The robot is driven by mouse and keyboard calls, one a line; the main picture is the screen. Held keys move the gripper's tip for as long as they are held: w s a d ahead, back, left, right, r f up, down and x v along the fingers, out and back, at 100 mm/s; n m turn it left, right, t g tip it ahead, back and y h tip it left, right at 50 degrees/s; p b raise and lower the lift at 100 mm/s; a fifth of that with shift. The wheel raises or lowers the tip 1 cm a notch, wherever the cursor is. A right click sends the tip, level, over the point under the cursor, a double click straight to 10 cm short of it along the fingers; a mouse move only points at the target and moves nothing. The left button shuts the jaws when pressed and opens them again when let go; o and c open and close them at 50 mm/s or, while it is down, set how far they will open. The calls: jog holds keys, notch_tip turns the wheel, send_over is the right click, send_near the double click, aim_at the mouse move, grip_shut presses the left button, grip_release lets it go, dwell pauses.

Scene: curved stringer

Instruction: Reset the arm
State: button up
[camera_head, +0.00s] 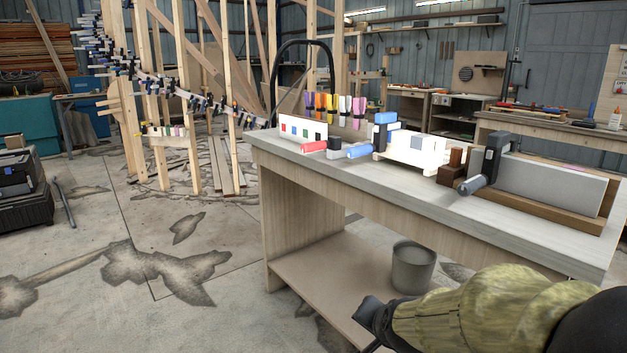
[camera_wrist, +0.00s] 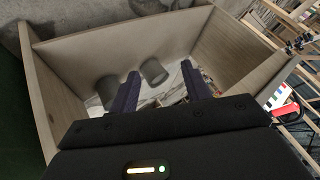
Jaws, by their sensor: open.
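My arm in an olive sleeve (camera_head: 490,310) reaches in at the lower right of the head view, in front of the workbench. A dark part (camera_head: 375,318) shows at its left end; I cannot tell its jaws there. In the wrist view my gripper (camera_wrist: 161,76) has its two dark purple fingers spread apart, with nothing held between them. Beyond the fingers are wooden panels (camera_wrist: 110,40) and two grey cylindrical containers (camera_wrist: 107,89) (camera_wrist: 153,71), apart from the fingers.
The workbench (camera_head: 390,172) carries clamps, a white card with coloured squares (camera_head: 303,133) and a grey board (camera_head: 548,184). A grey bucket (camera_head: 413,267) stands on its lower shelf (camera_head: 320,268). A timber frame (camera_head: 185,95) stands behind left. The cracked floor (camera_head: 110,230) left of the bench is mostly clear.

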jog(key=s+d+f+n+g+p, duration=0.2)
jog(key=s+f+n+g, duration=0.15)
jog(key=s, duration=0.35)
jog(key=s+d+f+n+g+p, duration=0.1)
jog(key=s+f+n+g, duration=0.2)
jog(key=s, duration=0.4)
jog(key=w+p+v, duration=0.2)
jog(key=p+v, duration=1)
jog(key=w+a+r+p+v, duration=0.1)
jog(key=w+p+v, duration=0.2)
jog(key=p+v, duration=1)
jog(key=w+a+p+v, duration=0.1)
jog(key=w+p+v, duration=0.1)
jog(key=p+v, duration=1)
jog(key=shift+w+r+n+h, duration=0.35)
jog(key=shift+w+r, duration=0.25)
jog(key=shift+r, duration=0.1)
jog(key=shift+d, duration=0.1)
jog(key=shift+w, duration=0.1)
